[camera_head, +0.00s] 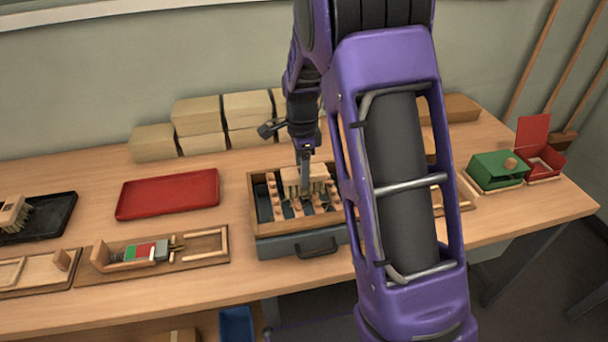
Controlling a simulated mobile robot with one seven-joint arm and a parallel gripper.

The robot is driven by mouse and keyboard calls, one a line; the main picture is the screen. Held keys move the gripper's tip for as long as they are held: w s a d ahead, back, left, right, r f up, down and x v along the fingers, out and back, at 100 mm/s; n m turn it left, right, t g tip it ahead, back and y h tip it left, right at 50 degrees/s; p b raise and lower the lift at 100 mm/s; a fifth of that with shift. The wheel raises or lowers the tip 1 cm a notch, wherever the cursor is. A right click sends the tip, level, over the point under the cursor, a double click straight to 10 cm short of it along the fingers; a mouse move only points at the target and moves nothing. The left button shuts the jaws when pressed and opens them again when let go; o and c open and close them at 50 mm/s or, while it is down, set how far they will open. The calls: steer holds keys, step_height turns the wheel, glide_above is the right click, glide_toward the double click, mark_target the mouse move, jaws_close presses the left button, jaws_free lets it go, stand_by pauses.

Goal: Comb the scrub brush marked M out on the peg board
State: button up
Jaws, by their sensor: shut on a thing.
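My gripper (304,168) points down over the middle of the bench and is shut on a pale wooden scrub brush (319,178). The brush is at the peg board (290,229), a wooden-framed box with rows of pegs on a dark bed, above a grey drawer. The brush sits among or just over the pegs; I cannot tell whether its bristles touch them. No letter M is readable on it. My arm hides the right end of the peg board. A second brush (13,214) rests in the black tray (62,213) at the far left.
A red tray (168,194) lies left of the peg board. A wooden fixture with a red and green block (146,251) is near the front edge. Cardboard boxes (199,116) line the back. A green box (496,169) and an open red box (543,162) stand right.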

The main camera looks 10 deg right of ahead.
steer(key=shift+w+f+p, duration=0.1)
steer(key=shift+w+p, duration=0.5)
steer(key=shift+w, duration=2.1)
steer(key=shift+s, duration=4)
steer(key=shift+w, duration=4.05)
steer(key=shift+s+b, duration=0.35)
steer(key=shift+s, duration=1.75)
